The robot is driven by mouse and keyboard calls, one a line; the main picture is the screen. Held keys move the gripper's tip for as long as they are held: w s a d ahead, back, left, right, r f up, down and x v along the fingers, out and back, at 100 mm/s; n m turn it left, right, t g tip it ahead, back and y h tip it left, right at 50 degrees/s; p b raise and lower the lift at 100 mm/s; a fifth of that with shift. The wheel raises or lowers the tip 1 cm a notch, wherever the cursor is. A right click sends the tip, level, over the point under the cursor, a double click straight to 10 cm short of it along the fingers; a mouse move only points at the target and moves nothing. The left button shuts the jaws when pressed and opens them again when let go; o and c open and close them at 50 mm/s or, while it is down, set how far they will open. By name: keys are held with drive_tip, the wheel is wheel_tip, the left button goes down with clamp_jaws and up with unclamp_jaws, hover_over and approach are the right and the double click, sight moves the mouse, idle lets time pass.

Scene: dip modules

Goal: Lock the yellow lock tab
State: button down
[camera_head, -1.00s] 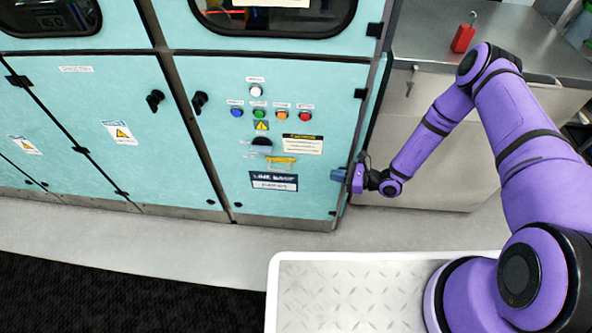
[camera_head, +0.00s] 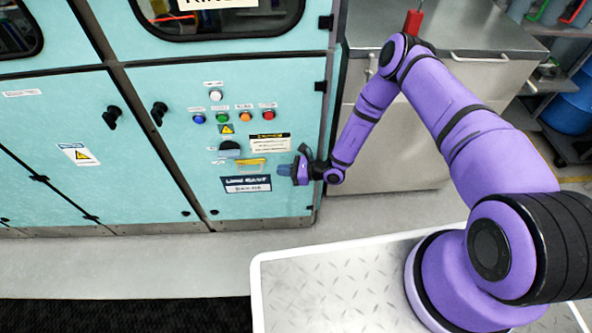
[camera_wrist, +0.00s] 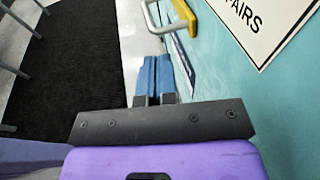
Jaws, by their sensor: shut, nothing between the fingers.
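The yellow lock tab (camera_head: 250,163) is on the teal cabinet door (camera_head: 285,200), below a dark rotary handle (camera_head: 230,149) and above a dark label plate. In the wrist view a yellow piece (camera_wrist: 185,18) with a silver metal loop (camera_wrist: 152,17) stands out from the teal panel, ahead of my fingertips. My gripper (camera_head: 281,170) is close to the door, to the right of the tab and apart from it. In the wrist view its blue fingers (camera_wrist: 154,72) are together and empty. The tab's exact position is too small to tell.
Coloured push buttons (camera_head: 220,118) and a warning label (camera_head: 270,142) are above the tab. A black door latch (camera_head: 159,113) is to the left. A grey metal cabinet (camera_head: 400,150) stands right of the teal one. The floor in front is clear.

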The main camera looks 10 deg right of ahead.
drive_tip(key=shift+x, duration=2.65)
drive_tip(key=shift+w+a, duration=0.2)
drive_tip(key=shift+a, duration=1.6)
